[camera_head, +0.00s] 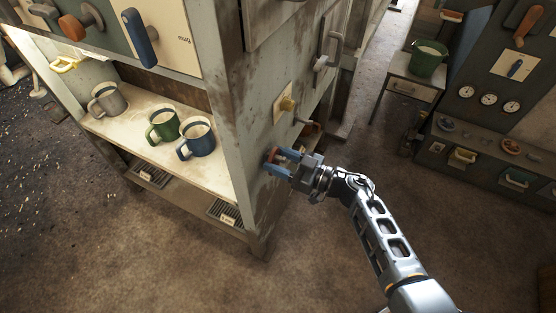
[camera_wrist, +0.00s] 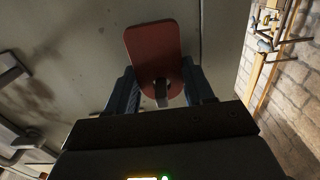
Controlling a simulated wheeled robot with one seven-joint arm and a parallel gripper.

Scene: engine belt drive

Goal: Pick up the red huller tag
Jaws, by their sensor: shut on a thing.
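The red tag (camera_wrist: 154,46) is a flat red plate with rounded corners in the wrist view, upright between my fingers. In the head view only a small part of the red tag (camera_head: 272,154) shows, close to the side panel of the pale cabinet (camera_head: 262,128). My gripper (camera_head: 279,160), with blue fingers, is shut on the tag; it also shows in the wrist view (camera_wrist: 160,88). I cannot tell whether the tag touches the panel. No lettering on it can be read.
The open shelf (camera_head: 128,133) at left holds a grey mug (camera_head: 107,101), a green mug (camera_head: 163,126) and a blue mug (camera_head: 196,138). A green bucket (camera_head: 428,60) stands at the back right. The floor (camera_head: 320,260) below is clear.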

